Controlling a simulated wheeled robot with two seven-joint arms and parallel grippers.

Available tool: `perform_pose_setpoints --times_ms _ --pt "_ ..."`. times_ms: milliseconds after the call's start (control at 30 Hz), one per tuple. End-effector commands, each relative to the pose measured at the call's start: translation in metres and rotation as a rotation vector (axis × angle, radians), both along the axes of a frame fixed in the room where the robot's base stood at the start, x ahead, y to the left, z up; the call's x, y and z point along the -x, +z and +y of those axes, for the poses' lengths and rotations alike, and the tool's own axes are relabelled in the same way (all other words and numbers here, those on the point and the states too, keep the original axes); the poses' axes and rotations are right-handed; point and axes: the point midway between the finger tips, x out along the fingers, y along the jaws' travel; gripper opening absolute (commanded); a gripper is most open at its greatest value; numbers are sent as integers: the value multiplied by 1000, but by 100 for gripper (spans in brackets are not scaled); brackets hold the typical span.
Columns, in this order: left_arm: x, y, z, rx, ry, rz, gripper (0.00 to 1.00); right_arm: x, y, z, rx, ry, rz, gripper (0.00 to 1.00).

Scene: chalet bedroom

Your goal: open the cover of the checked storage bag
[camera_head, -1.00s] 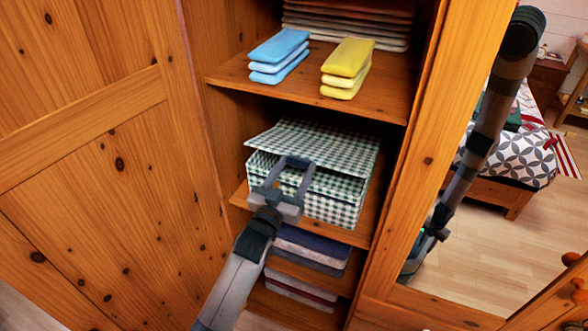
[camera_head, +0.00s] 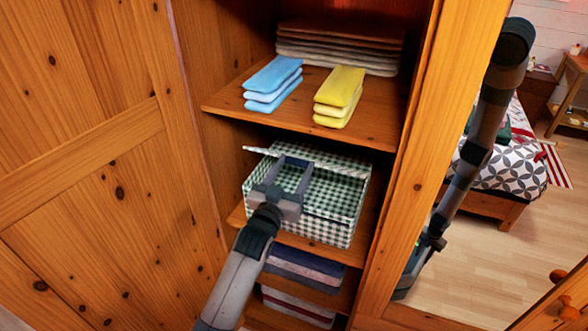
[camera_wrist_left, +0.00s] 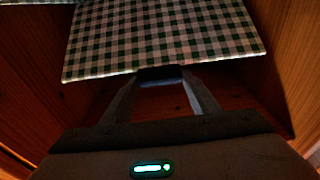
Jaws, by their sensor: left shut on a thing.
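The checked storage bag (camera_head: 325,232) is green and white and sits on the middle wardrobe shelf. Its cover (camera_head: 335,163) is tilted up and seen nearly edge-on, with part of the bag's inside showing below it. My left gripper (camera_head: 294,163) reaches in over the bag's front and is shut on the cover's edge. In the left wrist view the cover (camera_wrist_left: 165,35) fills the top middle, and the fingertips meet its lower edge. My right gripper cannot be made out.
Blue folded cloths (camera_head: 272,83) and yellow ones (camera_head: 339,96) lie on the shelf above (camera_head: 230,103). Folded textiles (camera_head: 305,265) lie below the bag. A wooden door (camera_head: 90,170) stands at left. The wardrobe frame (camera_head: 415,170) bounds the opening at right.

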Motion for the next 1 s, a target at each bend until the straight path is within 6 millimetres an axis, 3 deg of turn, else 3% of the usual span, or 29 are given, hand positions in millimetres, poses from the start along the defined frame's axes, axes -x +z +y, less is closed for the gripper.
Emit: perform_pose_setpoints --times_ms 100,133,633,767,1000 --pt "0 8 0 5 0 -15 14 0 0 0 0 0 0 31" --pt "0 8 0 5 0 -15 62 0 0 0 0 0 0 31" --pt "6 -1 2 1 0 -4 62 0 -3 0 0 0 1 31" --pt "16 -3 6 2 0 -5 62 0 -7 0 0 0 1 31" --pt "52 -10 17 2 0 -5 62 1 -20 0 0 0 1 31"
